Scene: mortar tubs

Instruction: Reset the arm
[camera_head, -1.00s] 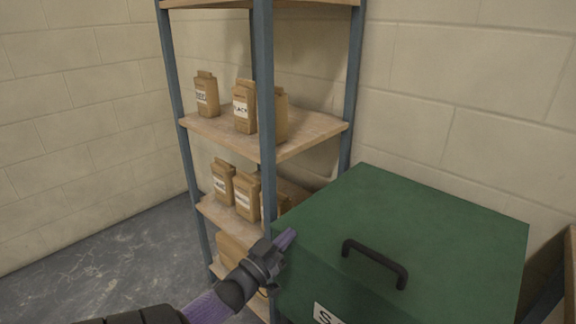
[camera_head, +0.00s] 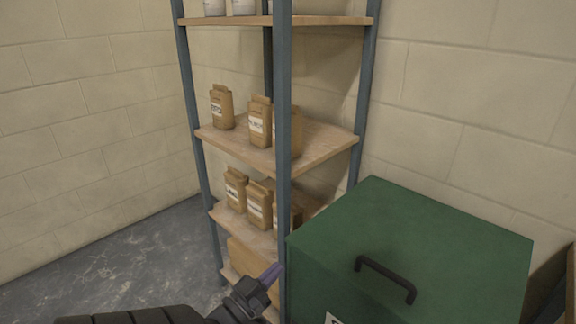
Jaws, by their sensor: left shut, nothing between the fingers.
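My left arm comes in from the bottom left in the head view. My right gripper is not in view.
The green lidded box has a black handle (camera_head: 386,277) on top. A shelf unit (camera_head: 284,140) with blue-grey posts holds several brown paper bags (camera_head: 222,107) and white containers. Bare grey floor (camera_head: 130,265) lies at the left. Block walls stand behind.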

